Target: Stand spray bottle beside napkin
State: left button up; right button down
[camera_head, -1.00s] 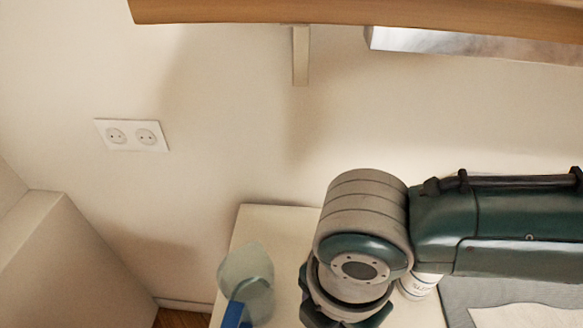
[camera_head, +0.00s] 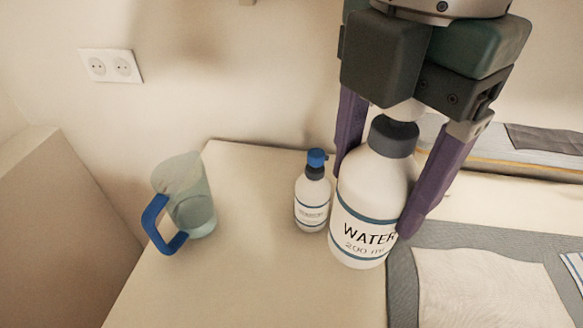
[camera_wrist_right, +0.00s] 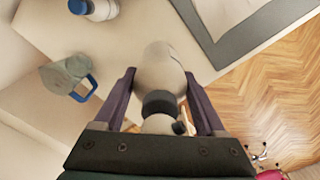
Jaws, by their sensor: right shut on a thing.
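The white spray bottle (camera_head: 362,222), labelled WATER 200 ml with a dark grey collar, is between the purple fingers of my right gripper (camera_head: 373,198), which is shut on it. It is about upright, at the left edge of the grey mat; I cannot tell whether its base touches the table. In the right wrist view the spray bottle (camera_wrist_right: 162,72) sits between both fingers. Its top is partly hidden by the gripper in the head view. The napkin, a plain cream cloth (camera_head: 485,285), lies flat on the mat, right of the bottle. My left gripper is not in view.
A small white bottle with a blue cap (camera_head: 312,200) stands just left of the spray bottle. A clear jug with a blue handle (camera_head: 190,200) stands farther left. The grey mat (camera_head: 402,290) covers the right side of the table (camera_head: 250,270). A striped cloth (camera_head: 576,268) shows at right.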

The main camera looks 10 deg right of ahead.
notch_tip(320, 180, down, 3)
jog(key=shift+s+d+r+b, duration=0.1)
jog(key=shift+s+d+b, duration=0.05)
jog(key=shift+b, duration=0.5)
notch_tip(320, 180, down, 17)
jog(key=shift+r+b, duration=0.15)
jog(key=shift+b, duration=0.65)
